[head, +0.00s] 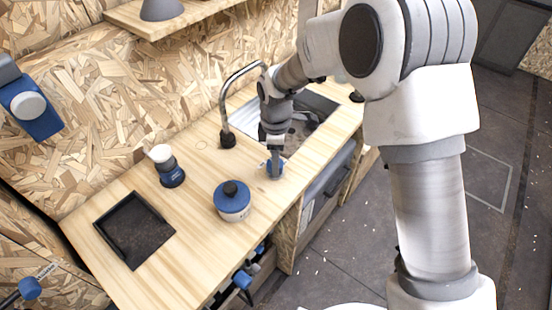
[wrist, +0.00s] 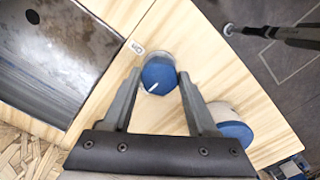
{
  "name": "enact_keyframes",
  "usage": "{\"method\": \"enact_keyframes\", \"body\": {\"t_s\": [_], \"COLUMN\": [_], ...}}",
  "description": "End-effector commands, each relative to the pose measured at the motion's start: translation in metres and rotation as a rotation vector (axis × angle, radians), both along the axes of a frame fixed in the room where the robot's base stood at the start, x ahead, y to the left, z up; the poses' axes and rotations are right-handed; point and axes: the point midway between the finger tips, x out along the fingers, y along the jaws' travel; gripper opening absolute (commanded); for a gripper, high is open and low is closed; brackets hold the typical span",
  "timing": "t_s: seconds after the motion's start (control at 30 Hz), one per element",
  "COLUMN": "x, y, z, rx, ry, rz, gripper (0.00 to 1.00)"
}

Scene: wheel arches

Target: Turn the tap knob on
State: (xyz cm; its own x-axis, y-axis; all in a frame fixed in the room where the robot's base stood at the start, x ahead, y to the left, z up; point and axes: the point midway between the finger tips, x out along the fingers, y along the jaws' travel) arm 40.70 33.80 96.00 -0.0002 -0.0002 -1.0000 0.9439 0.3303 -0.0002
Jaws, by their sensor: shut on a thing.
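The tap knob (wrist: 158,72) is a round blue knob with a white pointer mark, set on the wooden counter; in the head view (head: 276,170) it is partly hidden by my gripper. My gripper (wrist: 159,84) points down at it, one finger on each side, shut on its rim. In the head view my gripper (head: 275,152) comes down over the counter's front part. A small white label (wrist: 135,47) lies on the wood beside the knob. The curved metal tap (head: 224,108) stands behind, on a dark base. I cannot make out any water from it.
The sink (head: 318,103) lies beyond the knob. A blue-lidded pot (head: 232,206) stands close to the knob, also in the wrist view (wrist: 236,132). The counter's front edge is near.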

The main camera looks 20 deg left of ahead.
Motion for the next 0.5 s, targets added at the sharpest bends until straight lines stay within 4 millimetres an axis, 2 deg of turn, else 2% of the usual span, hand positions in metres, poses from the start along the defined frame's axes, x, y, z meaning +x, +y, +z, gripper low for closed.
{"method": "enact_keyframes", "body": {"t_s": [0.5], "x": [-0.0010], "y": [0.0005], "z": [-0.0006], "rx": [0.001], "ry": [-0.001], "rz": [-0.415], "gripper": [0.03]}}
